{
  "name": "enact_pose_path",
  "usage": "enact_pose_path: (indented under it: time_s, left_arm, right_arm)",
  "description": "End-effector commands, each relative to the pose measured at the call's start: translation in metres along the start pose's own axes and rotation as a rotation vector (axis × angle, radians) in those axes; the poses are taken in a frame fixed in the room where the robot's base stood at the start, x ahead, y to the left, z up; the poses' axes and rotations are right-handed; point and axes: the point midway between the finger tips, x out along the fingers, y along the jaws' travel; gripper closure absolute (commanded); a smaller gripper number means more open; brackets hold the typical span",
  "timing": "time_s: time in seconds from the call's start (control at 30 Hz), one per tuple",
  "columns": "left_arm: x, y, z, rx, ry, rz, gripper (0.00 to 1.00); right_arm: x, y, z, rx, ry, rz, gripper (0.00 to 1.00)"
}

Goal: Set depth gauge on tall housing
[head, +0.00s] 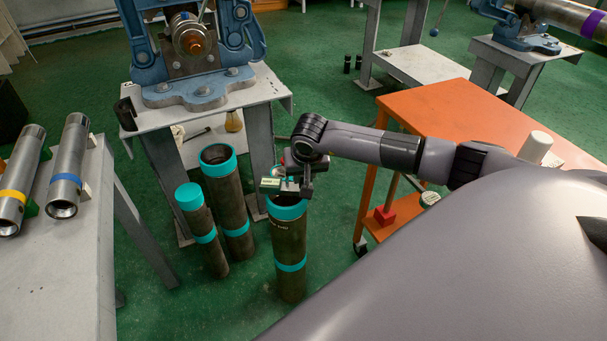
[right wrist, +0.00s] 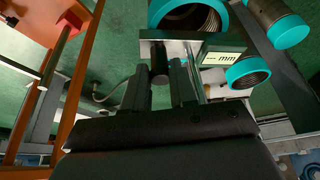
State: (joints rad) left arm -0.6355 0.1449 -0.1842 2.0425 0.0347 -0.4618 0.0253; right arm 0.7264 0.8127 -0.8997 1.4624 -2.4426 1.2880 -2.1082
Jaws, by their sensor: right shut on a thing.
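My right gripper (head: 297,186) is shut on the depth gauge (head: 270,185), a small flat tool with a pale display. In the right wrist view the gripper (right wrist: 160,72) holds the gauge (right wrist: 222,58), whose display reads dashes and "mm". In the head view the gauge is over the top of the nearest teal-banded housing (head: 289,240); I cannot tell whether it touches the rim. That housing's open teal rim (right wrist: 157,12) shows beyond the gauge in the wrist view. An open housing (head: 234,205) and a capped, thinner housing (head: 204,232) stand to its left. My left gripper is not in view.
A bench with a blue pipe vise (head: 190,90) stands behind the housings. An orange cart (head: 440,110) is on the right, under my arm. A grey table (head: 65,260) with two metal tubes is at left. Green floor is clear between table and housings.

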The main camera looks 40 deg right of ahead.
Motion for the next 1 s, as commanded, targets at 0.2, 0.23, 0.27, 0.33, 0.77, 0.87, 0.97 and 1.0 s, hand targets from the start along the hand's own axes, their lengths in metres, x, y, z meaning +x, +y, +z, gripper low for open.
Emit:
enact_pose_path:
  time_s: [0.2,0.23,0.27,0.33,0.77,0.87,0.97,1.0]
  left_arm:
    - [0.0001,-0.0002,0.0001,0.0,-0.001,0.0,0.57]
    - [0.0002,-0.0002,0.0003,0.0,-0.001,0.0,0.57]
    - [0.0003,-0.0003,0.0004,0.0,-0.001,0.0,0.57]
    - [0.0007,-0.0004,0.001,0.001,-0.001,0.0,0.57]
    - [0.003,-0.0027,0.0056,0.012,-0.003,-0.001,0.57]
    - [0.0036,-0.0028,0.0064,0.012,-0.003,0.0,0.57]
    - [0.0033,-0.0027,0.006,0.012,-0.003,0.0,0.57]
    - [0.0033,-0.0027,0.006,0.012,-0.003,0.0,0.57]
  right_arm:
    - [-0.0009,-0.0006,-0.0012,0.001,0.003,-0.003,1.0]
    - [-0.0006,-0.0006,-0.0011,0.001,0.003,-0.002,1.0]
    - [-0.0004,-0.0006,-0.001,0.001,0.003,-0.002,1.0]
    - [0.0004,-0.0007,-0.0006,0.001,0.003,-0.002,1.0]
    - [0.0051,-0.0005,0.0011,0.002,0.003,-0.002,1.0]
    - [0.0061,-0.0004,0.0015,0.002,0.003,-0.002,1.0]
    - [0.0058,-0.0004,0.0015,0.002,0.003,-0.002,0.51]
    - [0.0059,-0.0004,0.0016,0.002,0.003,-0.002,0.44]
